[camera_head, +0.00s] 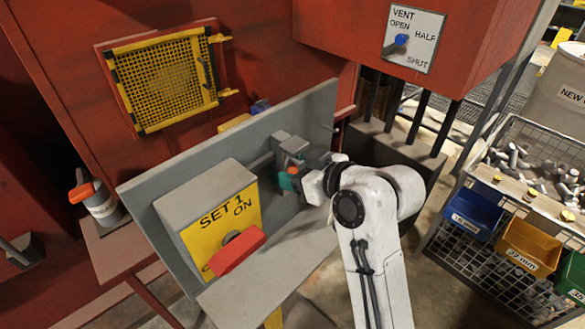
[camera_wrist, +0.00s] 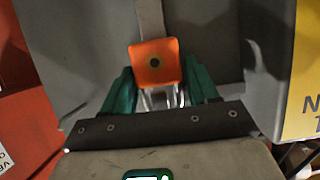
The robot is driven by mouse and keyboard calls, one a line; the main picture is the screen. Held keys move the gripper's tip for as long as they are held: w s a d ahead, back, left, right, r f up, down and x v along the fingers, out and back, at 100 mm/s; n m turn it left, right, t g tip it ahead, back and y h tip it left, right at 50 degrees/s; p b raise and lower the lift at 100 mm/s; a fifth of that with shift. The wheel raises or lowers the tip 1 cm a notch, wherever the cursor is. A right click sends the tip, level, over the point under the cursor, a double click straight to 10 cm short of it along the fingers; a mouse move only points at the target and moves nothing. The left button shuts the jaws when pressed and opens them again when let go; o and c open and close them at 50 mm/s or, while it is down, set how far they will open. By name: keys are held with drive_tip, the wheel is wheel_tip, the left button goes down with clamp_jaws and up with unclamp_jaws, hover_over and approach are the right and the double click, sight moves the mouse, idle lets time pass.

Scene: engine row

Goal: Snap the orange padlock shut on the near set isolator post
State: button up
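My gripper (camera_wrist: 158,66) has green fingers tight against both sides of the padlock body. In the head view my gripper (camera_head: 286,181) is beside a grey bracket (camera_head: 291,146) on the panel, with a bit of the orange padlock (camera_head: 293,170) showing. The isolator box (camera_head: 222,222), marked SET 1 ON, has a red handle (camera_head: 238,250). The shackle's fit on any post is hidden.
The grey panel (camera_head: 150,205) stands behind the isolator box. A red cabinet with a vent lever plate (camera_head: 414,42) is above right. Dark pipes (camera_head: 418,115) stand beside my arm.

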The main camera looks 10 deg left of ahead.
drive_tip(key=o, duration=0.4)
drive_tip(key=shift+c, duration=0.2)
drive_tip(key=shift+d, duration=0.1)
drive_tip(key=b+v, duration=0.2)
drive_tip(key=v, duration=0.8)
drive_tip(key=shift+s+d+r, duration=0.15)
drive_tip(key=shift+s+d, duration=0.05)
drive_tip(key=s+d+f+m+g+h, duration=0.1)
drive_tip(key=s+d+f+m+h, duration=0.2)
drive_tip(key=s+d+f, duration=0.5)
drive_tip(key=s+d+f+m+g+h, duration=0.1)
drive_tip(key=d+f+m+h, duration=0.4)
drive_tip(key=f, duration=0.8)
drive_tip(key=s+d+f+m+g+h, duration=0.1)
drive_tip(key=s+d+f+m+g, duration=0.1)
drive_tip(key=s+d+f, duration=0.4)
drive_tip(key=s+d+f+m+g+h, duration=0.2)
drive_tip(key=s+d+f, duration=0.4)
drive_tip(key=s, duration=1)
drive_tip(key=shift+d+g, duration=0.3)
drive_tip(key=shift+d, duration=0.85)
